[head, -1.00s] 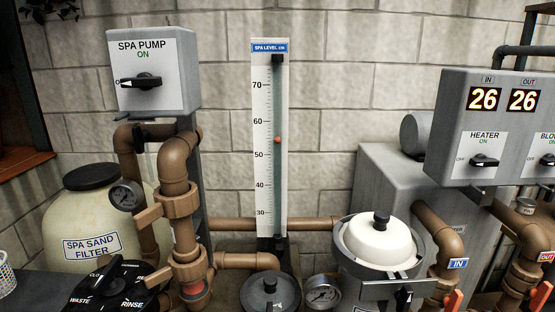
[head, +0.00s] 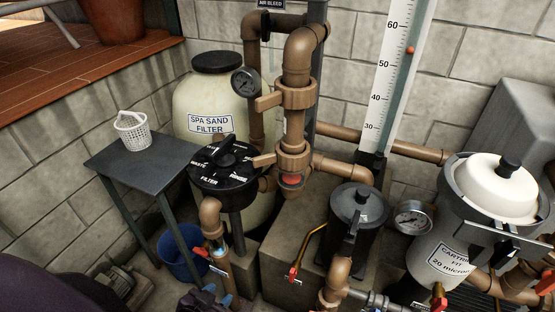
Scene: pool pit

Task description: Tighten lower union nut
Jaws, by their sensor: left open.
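The lower union nut (head: 293,158) is a brown collar with a wing pointing left, on the vertical brown pipe in front of the sand filter. A red band (head: 291,181) shows just under it. The upper union nut (head: 297,95), also with a wing to the left, sits higher on the same pipe. My left gripper (head: 207,297) is a dark shape at the bottom edge, open, well below and left of the lower nut and apart from it. Its fingers are small and partly cut off by the frame. My right gripper is out of view.
A black multiport valve (head: 224,166) stands close left of the nut. A grey table (head: 120,172) holds a white basket (head: 132,130). A red-handled valve (head: 308,252) stands in front.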

